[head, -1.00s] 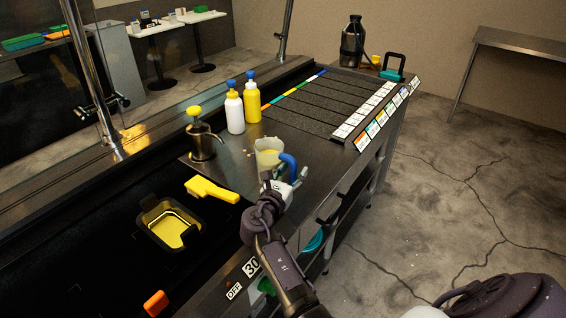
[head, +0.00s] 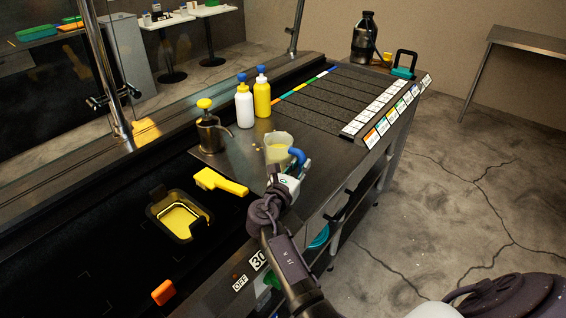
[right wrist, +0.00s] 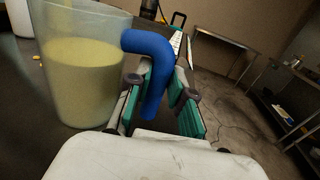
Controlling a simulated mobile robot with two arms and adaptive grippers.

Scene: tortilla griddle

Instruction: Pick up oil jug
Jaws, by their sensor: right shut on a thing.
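The oil jug (head: 277,147) is a clear pitcher with a blue handle and yellowish liquid in it. It stands upright on the dark counter in the head view. It fills the left side of the right wrist view (right wrist: 85,80), with its blue handle (right wrist: 150,60) between my fingers. My right gripper (head: 290,176) is shut on the handle, and its green-padded fingers (right wrist: 160,97) show on both sides of it. I cannot tell whether the jug's base touches the counter. My left gripper is not in view.
A white bottle (head: 244,106) and a yellow bottle (head: 262,98) stand behind the jug. A metal pump pot (head: 209,135) is to its left. A yellow-handled tool (head: 219,182) and a black tray (head: 156,210) with yellow contents lie nearer. Open floor is on the right.

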